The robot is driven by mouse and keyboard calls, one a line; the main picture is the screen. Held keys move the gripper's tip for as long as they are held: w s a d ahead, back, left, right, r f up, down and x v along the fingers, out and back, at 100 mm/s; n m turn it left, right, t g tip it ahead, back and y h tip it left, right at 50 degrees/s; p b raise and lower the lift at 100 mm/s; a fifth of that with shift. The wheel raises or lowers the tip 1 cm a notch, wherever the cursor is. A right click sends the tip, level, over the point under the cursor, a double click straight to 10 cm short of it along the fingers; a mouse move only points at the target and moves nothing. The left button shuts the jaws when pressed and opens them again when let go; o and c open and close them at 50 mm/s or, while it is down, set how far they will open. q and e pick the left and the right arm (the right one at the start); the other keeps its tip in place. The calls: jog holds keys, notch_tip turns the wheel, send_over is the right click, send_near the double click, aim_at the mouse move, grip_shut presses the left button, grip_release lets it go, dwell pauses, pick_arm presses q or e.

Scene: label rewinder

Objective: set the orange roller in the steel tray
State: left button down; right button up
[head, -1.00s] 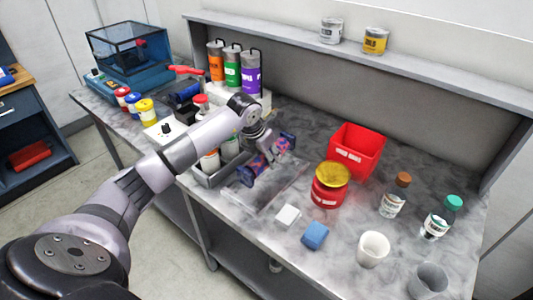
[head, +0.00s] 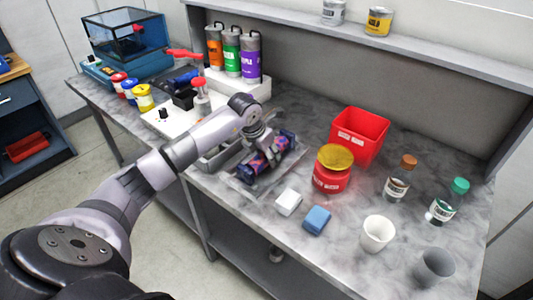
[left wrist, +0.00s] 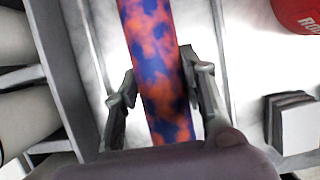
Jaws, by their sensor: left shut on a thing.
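My left gripper (head: 266,150) is shut around the middle of a blue-and-orange patterned roller (head: 252,168). In the left wrist view the roller (left wrist: 155,50) runs lengthwise between the two fingers (left wrist: 160,92). A shiny, shallow steel tray (head: 236,187) lies below the roller; its bright floor (left wrist: 108,40) shows beside the roller in the left wrist view. I cannot tell whether the roller touches the tray floor. My right gripper is not in view.
A red tub with a yellow lid (head: 332,180), a white block (head: 288,204) and a blue block (head: 317,220) stand right of the tray. A red bin (head: 358,137) is behind. Orange, green and purple canisters (head: 231,52) stand at the back left.

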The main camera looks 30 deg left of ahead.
pick_arm(q)
jog(key=shift+f, duration=0.1)
dwell(0.4)
jog(key=c, duration=0.9)
grip_release()
jog(key=shift+c, duration=0.2)
jog(key=shift+s+f, duration=0.1)
jog(key=shift+f, duration=0.1)
jog(key=v, duration=1.2)
jog(key=shift+r, duration=0.15)
